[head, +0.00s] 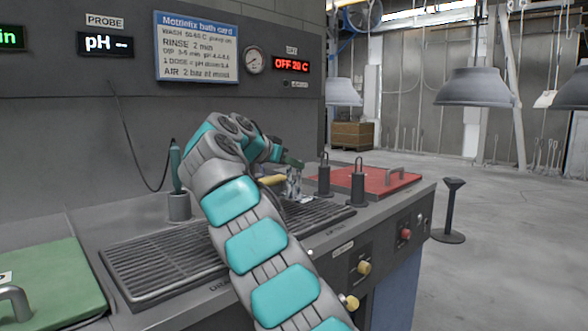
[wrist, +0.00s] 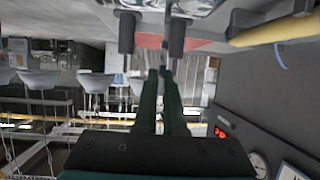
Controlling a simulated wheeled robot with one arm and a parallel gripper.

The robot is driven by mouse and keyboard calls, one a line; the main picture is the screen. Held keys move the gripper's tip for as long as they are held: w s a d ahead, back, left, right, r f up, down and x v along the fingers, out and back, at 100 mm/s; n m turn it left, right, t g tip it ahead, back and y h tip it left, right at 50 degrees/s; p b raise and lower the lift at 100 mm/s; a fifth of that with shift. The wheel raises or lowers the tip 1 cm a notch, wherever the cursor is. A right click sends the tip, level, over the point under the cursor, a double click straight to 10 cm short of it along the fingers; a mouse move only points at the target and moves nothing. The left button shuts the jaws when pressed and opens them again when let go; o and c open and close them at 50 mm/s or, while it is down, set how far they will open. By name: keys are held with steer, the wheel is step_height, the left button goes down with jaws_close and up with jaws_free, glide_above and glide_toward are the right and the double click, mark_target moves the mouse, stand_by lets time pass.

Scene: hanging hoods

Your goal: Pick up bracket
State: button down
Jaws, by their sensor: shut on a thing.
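My gripper (head: 292,162) is over the right end of the slotted drain grate, with its green fingers pointing right in the head view. A shiny metal piece, which looks like the bracket (head: 294,183), is just below the fingertips. In the wrist view my gripper (wrist: 163,74) has its two green fingers close together, shut on a narrow part at their tips. Shiny metal (wrist: 196,6) shows at the top edge of that view. The exact grip is too small to make out, and my arm hides part of the grate.
Two dark cylinders with loop handles (head: 323,179) (head: 358,188) stand just right of the gripper. A red lid (head: 378,178) lies behind them. A yellow handle (head: 272,180) is close by. A green lid (head: 45,285) is at left, and a panel with a gauge (head: 253,60) rises behind.

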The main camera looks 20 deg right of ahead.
steer(key=s+a+r+b, duration=0.2)
steer(key=s+a+b, duration=0.3)
steer(key=s+a, duration=0.6)
steer(key=shift+s+a, duration=0.15)
steer(key=shift+s, duration=0.15)
steer(key=shift+r, duration=0.1)
stand_by(0.5)
